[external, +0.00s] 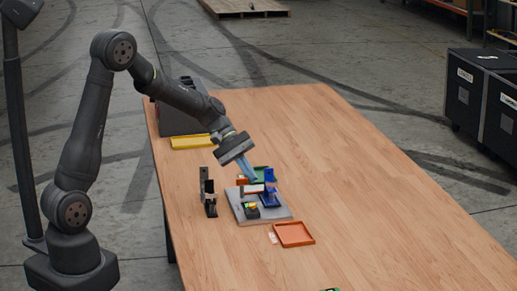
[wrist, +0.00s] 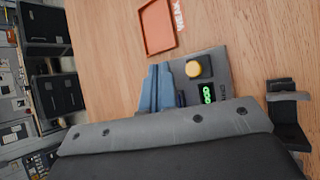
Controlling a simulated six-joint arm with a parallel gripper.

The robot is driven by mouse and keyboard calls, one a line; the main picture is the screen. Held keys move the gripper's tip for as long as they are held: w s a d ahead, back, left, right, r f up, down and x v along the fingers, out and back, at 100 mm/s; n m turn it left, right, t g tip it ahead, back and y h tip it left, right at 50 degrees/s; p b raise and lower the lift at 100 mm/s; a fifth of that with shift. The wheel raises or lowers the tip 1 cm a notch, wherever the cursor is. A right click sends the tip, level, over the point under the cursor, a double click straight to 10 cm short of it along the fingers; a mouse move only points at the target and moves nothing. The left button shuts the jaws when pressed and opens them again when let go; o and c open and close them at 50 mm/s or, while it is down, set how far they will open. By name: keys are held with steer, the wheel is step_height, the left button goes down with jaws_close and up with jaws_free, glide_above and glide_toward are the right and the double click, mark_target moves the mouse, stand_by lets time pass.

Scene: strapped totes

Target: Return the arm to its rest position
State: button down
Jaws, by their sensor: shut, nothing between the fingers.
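My arm reaches over the wooden table from the left. My gripper (external: 251,174) has blue fingers and points down above the grey plate (external: 279,213). The fingers are shut with nothing between them. In the wrist view the shut fingers (wrist: 157,88) show side by side at the edge of the grey plate (wrist: 215,64). The plate carries a black box with a yellow button (wrist: 193,69), a green lit display (wrist: 207,94) and a blue part (external: 268,196). I cannot tell whether the fingertips touch anything on the plate.
An orange tray (external: 294,234) lies in front of the plate. A black stand (external: 208,193) is left of it. A yellow tray (external: 192,142) and a dark grey box (external: 181,115) are at the back left. The right side of the table (external: 330,150) is clear.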

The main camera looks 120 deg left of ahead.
steer(key=shift+f, duration=0.15)
steer(key=shift+f, duration=0.65)
step_height(320, 180, up, 5)
steer(key=shift+r, duration=0.2)
steer(key=shift+f, duration=0.1)
